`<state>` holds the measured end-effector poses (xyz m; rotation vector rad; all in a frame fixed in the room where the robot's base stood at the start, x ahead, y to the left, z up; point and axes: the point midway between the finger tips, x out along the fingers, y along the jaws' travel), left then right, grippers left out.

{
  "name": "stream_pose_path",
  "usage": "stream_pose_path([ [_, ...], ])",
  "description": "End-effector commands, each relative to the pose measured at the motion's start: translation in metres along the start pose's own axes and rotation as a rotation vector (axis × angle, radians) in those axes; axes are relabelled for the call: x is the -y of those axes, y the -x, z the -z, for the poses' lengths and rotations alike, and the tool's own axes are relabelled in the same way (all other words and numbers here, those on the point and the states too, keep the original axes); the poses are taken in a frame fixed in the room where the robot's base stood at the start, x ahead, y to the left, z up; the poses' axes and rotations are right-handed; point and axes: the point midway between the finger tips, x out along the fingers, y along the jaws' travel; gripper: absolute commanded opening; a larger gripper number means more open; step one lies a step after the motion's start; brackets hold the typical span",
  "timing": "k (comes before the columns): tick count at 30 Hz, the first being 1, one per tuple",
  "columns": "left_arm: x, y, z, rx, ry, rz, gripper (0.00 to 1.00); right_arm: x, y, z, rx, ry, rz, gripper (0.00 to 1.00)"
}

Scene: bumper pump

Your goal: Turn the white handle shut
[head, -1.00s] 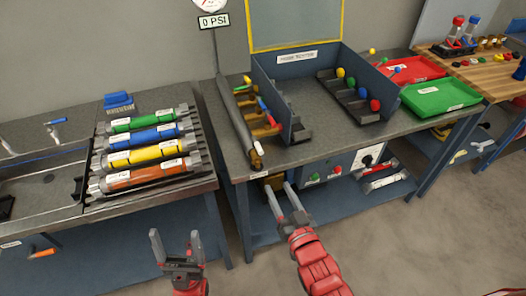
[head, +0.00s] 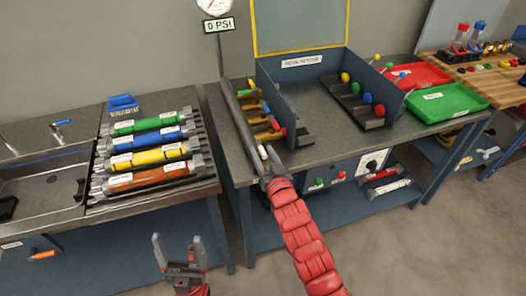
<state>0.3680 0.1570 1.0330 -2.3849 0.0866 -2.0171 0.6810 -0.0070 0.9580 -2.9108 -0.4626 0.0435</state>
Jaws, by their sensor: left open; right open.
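A small white handle (head: 263,153) shows at the front end of the long grey pipe (head: 238,118), by the bench's front edge. My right gripper (head: 267,160) is open at this white handle. Its fingers partly hide the handle, and I cannot tell whether they touch it. My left gripper (head: 177,240) is open and empty, low in front of the gap between the benches.
Several coloured-ball levers stand by a blue panel (head: 305,68). Red (head: 415,75) and green (head: 445,103) trays lie to the right. Coloured cylinders (head: 150,155) lie in a rack on the left.

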Motion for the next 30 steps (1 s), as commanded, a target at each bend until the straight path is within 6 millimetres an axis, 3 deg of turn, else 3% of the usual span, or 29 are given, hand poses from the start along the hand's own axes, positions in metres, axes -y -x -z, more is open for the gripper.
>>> stream_pose_path([
  [9,0.0000,-0.0004,0.0001,0.000,0.000,0.000,0.82,-0.0002,-0.0026,-0.0010,0.002,0.000,-0.001,0.51],
  [18,0.0000,-0.0004,0.0001,0.000,0.000,0.000,0.82,-0.0003,-0.0025,-0.0008,0.001,0.000,-0.001,0.00],
  [30,0.0000,-0.0004,0.0001,0.000,0.000,0.000,0.82,-0.0003,-0.0025,-0.0008,0.001,0.000,-0.001,0.00],
])
